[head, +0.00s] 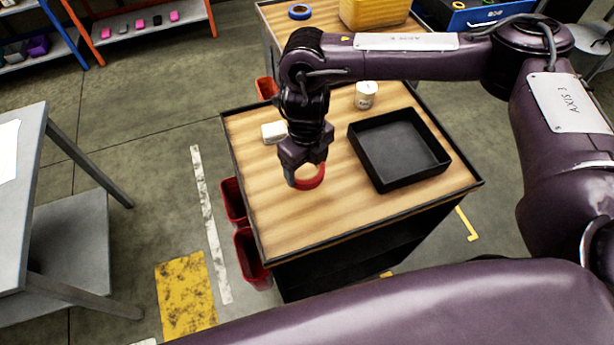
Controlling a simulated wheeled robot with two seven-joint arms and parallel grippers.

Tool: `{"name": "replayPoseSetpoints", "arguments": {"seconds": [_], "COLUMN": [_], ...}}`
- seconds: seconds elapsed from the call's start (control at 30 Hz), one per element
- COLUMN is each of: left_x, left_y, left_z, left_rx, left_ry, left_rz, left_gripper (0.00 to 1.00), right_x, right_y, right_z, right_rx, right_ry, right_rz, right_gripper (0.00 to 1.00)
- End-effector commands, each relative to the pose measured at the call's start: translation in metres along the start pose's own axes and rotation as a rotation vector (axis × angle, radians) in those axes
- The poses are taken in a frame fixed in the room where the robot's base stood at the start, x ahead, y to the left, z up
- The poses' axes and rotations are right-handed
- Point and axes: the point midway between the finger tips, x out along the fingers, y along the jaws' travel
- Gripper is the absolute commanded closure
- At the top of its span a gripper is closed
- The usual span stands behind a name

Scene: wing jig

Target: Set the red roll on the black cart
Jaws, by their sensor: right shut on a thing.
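The red roll (312,183) is a ring of tape in my right gripper (303,178). The gripper points down and is shut on the roll, over the front middle of the wooden top of the black cart (350,215). The roll is at or just above the wood; I cannot tell whether it touches. The gripper hides part of the roll. My left gripper is not in view.
On the cart top are an empty black tray (412,165) at right, a white cup (366,94) behind, and a white block (273,131) at left. Red bins (249,258) hang on the left side. A second cart with a blue roll (299,11) stands behind. The front left top is clear.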

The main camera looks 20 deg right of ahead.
Motion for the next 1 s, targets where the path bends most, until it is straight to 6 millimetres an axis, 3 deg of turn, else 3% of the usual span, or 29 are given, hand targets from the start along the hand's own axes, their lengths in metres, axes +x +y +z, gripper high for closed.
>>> {"name": "replayPoseSetpoints", "arguments": {"seconds": [0.5,0.93,0.97,1.0], "left_x": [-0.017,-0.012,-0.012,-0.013], "left_y": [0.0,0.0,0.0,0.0], "left_z": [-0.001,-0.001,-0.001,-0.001], "left_rx": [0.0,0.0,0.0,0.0], "left_ry": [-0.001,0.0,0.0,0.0], "left_rz": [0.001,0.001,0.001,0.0], "left_gripper": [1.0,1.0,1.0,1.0], "right_x": [0.061,0.07,0.07,0.069], "right_y": [0.0,0.0,0.0,-0.001], "right_z": [0.0,0.001,0.001,0.001], "right_rx": [0.001,0.0,0.0,0.0], "right_ry": [-0.001,-0.002,-0.002,-0.003], "right_rz": [-0.001,-0.001,-0.001,-0.001], "right_gripper": [0.48,0.48,0.24,0.19]}}
